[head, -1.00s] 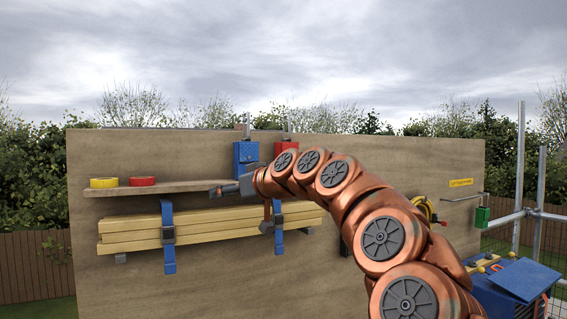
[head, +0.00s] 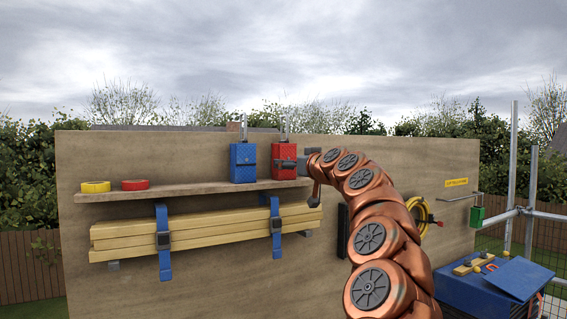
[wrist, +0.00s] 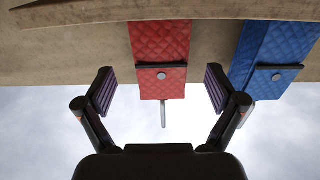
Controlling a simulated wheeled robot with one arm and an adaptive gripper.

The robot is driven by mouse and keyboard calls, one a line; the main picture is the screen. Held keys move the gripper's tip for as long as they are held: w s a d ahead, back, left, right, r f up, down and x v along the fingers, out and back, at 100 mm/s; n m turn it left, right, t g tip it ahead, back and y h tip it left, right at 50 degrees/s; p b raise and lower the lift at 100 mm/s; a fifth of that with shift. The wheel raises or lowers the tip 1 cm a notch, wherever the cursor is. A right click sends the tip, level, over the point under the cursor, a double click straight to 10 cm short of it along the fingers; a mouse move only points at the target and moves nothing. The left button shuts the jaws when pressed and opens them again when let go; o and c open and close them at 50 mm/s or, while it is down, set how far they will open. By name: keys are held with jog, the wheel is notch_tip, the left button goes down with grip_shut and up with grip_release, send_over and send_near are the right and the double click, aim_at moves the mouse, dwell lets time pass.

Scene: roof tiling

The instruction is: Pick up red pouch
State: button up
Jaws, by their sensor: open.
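The red pouch (head: 283,160) is a quilted, box-like pouch with a dark band and a metal prong on top. It stands at the right end of a wooden shelf (head: 205,187) on the board. In the wrist view the red pouch (wrist: 161,60) appears upside down, centred ahead of the finger gap.
A blue pouch (head: 243,162) stands just left of the red one, also seen in the wrist view (wrist: 275,55). Yellow tape (head: 96,187) and red tape (head: 135,184) lie further left on the shelf. Strapped timber (head: 200,231) hangs below. A blue toolbox (head: 470,296) is at right.

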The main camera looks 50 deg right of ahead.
aim_at(289, 151)
jog(key=p+x, duration=0.2)
jog(key=x, duration=0.1)
jog(key=shift+w, duration=0.25)
jog(key=shift+p+x, duration=0.4)
jog(key=shift+x, duration=0.45)
jog(key=shift+f, duration=0.15)
jog(key=shift+c, duration=0.2)
jog(key=c, duration=1.5)
jog(key=shift+s+d+r, duration=0.1)
jog(key=shift+r, duration=0.1)
jog(key=shift+c, duration=0.2)
jog(key=shift+r, duration=1.6)
jog(key=s+d+r+p, duration=0.1)
jog(key=s+d+p, duration=0.1)
jog(key=s+d, duration=0.6)
jog(key=shift+s+d+r+p, duration=0.3)
jog(key=shift+s+d+p, duration=0.05)
jog(key=shift+s, duration=2)
